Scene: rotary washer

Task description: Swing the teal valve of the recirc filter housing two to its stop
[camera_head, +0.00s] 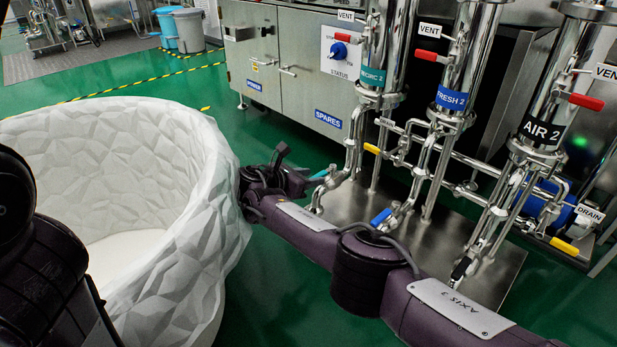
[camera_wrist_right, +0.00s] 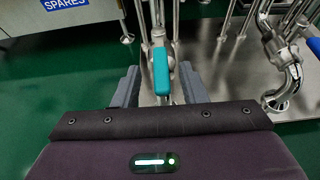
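The teal valve handle (camera_head: 321,173) sits low on the pipework under the filter housing labelled RECIRC 2 (camera_head: 373,76). In the right wrist view the teal handle (camera_wrist_right: 162,76) points back toward me from its metal valve body. My right gripper (camera_head: 297,168) is just left of the handle in the head view. In the wrist view the right gripper (camera_wrist_right: 160,88) is open, with one finger on each side of the handle and visible gaps between. My left arm shows dark at the left edge of the head view; its fingers are not visible.
FRESH 2 (camera_head: 452,98) and AIR 2 (camera_head: 541,130) housings stand to the right, with a blue valve handle (camera_head: 381,216) and a black one (camera_head: 460,268) below. A large white tub (camera_head: 190,160) stands left. Cabinets (camera_head: 290,75) stand behind.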

